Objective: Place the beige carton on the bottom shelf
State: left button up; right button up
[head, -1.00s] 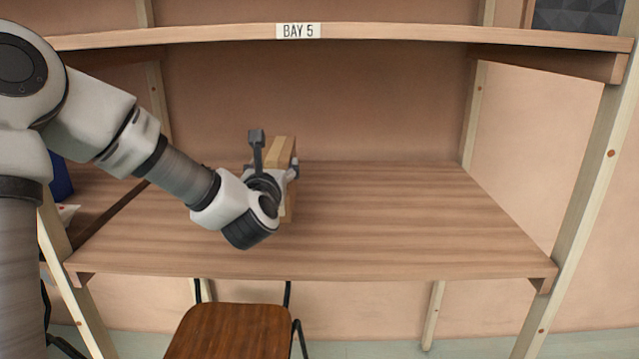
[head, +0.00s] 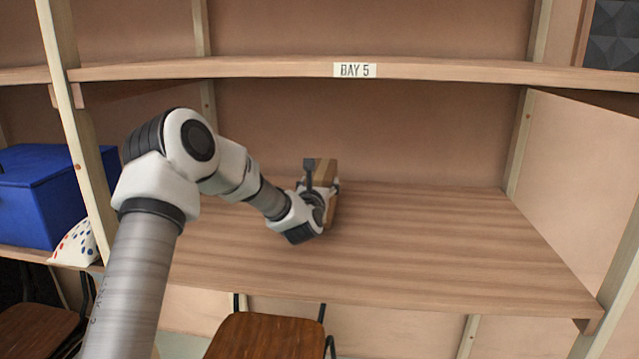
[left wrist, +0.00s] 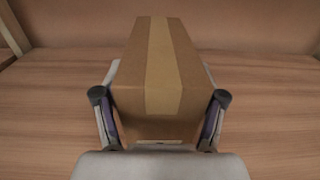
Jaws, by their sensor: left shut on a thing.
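The beige carton (head: 328,175) is at the wooden bottom shelf (head: 430,240), toward its back and left of its middle. In the left wrist view the carton (left wrist: 160,75) shows a tape strip along its top. My left gripper (head: 322,192) is shut on it, with one finger at each side (left wrist: 160,105). The carton appears upright and on or just above the boards; I cannot tell whether its base touches. The wrist hides part of it in the head view. My right gripper is not in view.
An upper shelf (head: 230,69) with a BAY 5 label (head: 354,70) runs above. Posts (head: 75,130) stand at the sides. A blue box (head: 40,195) and a dotted white thing (head: 78,245) are at the left. A chair (head: 265,335) stands below. The shelf's right side is clear.

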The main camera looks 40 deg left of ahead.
pick_arm(q)
jog(key=shift+s+d+r, duration=0.1)
jog(key=shift+b, duration=0.3)
jog(key=o, duration=1.5)
jog(key=shift+o, duration=0.2)
jog(key=shift+p, duration=0.3)
jog(key=shift+s+d, duration=0.15)
jog(key=shift+s, duration=0.05)
jog(key=b+v, duration=0.2)
jog(key=v, duration=0.9)
jog(key=shift+s, duration=0.25)
jog(key=shift+d, duration=0.1)
